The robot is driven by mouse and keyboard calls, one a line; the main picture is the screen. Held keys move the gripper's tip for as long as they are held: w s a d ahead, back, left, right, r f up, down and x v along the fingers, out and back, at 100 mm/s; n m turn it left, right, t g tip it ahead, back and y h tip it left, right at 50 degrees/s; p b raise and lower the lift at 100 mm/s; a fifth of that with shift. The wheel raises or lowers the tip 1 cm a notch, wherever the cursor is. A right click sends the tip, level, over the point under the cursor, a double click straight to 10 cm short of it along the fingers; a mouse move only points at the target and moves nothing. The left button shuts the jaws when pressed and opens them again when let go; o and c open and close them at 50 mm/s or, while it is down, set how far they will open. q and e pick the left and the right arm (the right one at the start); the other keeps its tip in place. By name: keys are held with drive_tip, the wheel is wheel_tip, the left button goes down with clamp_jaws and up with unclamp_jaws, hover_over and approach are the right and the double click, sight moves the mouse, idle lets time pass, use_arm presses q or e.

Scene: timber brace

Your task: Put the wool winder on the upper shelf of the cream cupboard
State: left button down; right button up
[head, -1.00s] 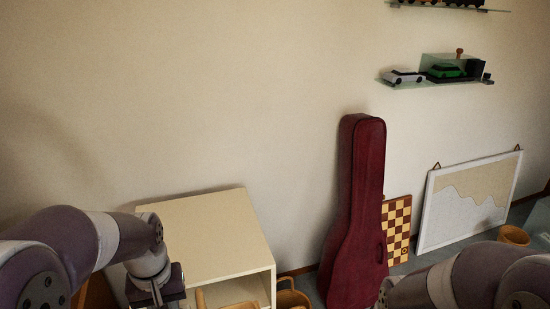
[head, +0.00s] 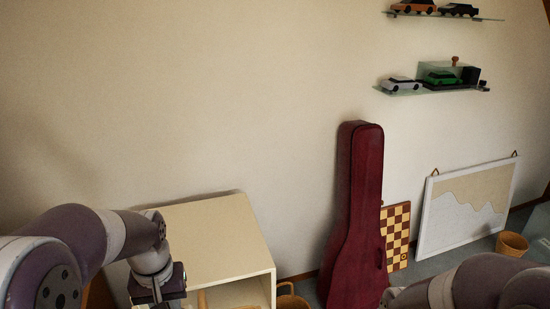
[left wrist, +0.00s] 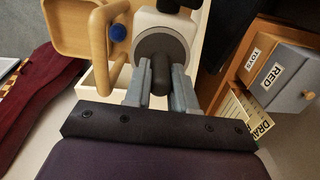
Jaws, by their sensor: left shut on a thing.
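The cream cupboard (head: 215,240) stands against the wall at the lower middle of the head view. Part of its open front shows at the bottom edge; its shelves are mostly out of frame. In the left wrist view my left gripper (left wrist: 157,90) is shut on a dark upright stem of a white and grey round-bodied object, which looks like the wool winder (left wrist: 142,20). A tan wooden loop and a blue knob show beside it; I cannot tell whether they belong to it. My right gripper is out of view.
A dark red instrument case (head: 355,220) leans on the wall right of the cupboard. A tan basket (head: 291,299) is between them. A checkered board (head: 397,235) and framed panel (head: 466,208) stand further right. Labelled drawers (left wrist: 283,75) are at right in the wrist view.

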use_arm(q)
drive_tip(key=shift+w, duration=0.45)
drive_tip(key=shift+m, duration=0.5)
drive_tip(key=w+f, duration=0.1)
drive_tip(key=w, duration=0.1)
drive_tip(key=w+f, duration=0.1)
drive_tip(key=w, duration=0.1)
drive_tip(key=shift+w+f, duration=0.1)
drive_tip(key=shift+f, duration=0.2)
wheel_tip(320, 180, down, 16)
drive_tip(key=w+d+m, duration=0.1)
drive_tip(key=w+d, duration=0.1)
drive_tip(key=shift+m, duration=0.3)
